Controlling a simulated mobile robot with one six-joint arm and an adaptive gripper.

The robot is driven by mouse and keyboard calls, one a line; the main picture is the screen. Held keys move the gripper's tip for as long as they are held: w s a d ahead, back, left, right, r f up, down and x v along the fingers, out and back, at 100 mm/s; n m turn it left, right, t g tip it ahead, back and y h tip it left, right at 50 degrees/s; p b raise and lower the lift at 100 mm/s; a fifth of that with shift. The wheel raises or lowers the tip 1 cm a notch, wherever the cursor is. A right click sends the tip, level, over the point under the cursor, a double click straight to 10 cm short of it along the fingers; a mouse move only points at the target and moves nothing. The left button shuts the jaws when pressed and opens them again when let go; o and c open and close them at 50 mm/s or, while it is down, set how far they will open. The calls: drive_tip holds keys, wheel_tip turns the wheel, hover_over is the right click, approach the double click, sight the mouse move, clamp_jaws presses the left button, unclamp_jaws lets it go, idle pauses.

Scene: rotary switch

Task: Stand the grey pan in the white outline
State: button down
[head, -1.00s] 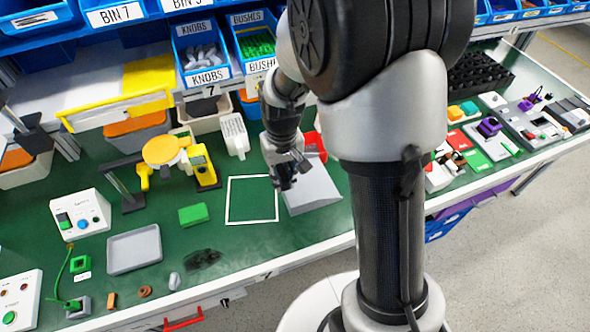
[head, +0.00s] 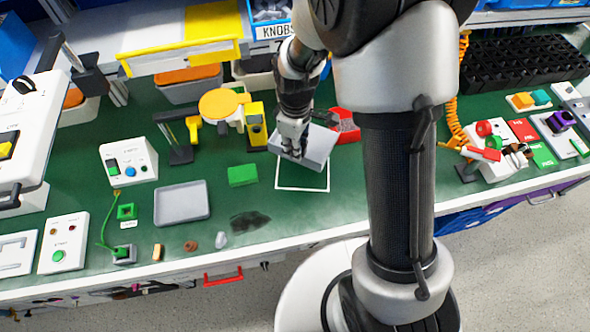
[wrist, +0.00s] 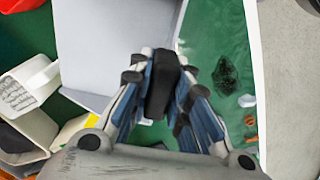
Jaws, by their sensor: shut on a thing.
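The grey pan (head: 318,147) is a light grey, broad flat-sided piece; it fills the upper left of the wrist view (wrist: 105,45). My gripper (head: 293,150) is shut on its dark handle, which shows between the fingers in the wrist view (wrist: 162,85). The white outline (head: 303,190) is a square on the green bench. The pan is over the far part of the outline and hides its far edge. I cannot tell whether the pan touches the bench.
A green block (head: 242,175) lies just left of the outline. A grey tray (head: 182,204) and a dark smudge (head: 250,222) are further left. A yellow device (head: 256,125) stands behind, and a red bin (head: 346,125) is at the back right. Bench near the outline's front is clear.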

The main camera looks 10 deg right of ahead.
wheel_tip(320, 180, down, 12)
drive_tip(key=b, duration=0.3)
drive_tip(key=shift+a+f, duration=0.1)
drive_tip(key=c, duration=2)
unclamp_jaws()
drive_tip(key=shift+f, duration=0.1)
drive_tip(key=o, duration=0.5)
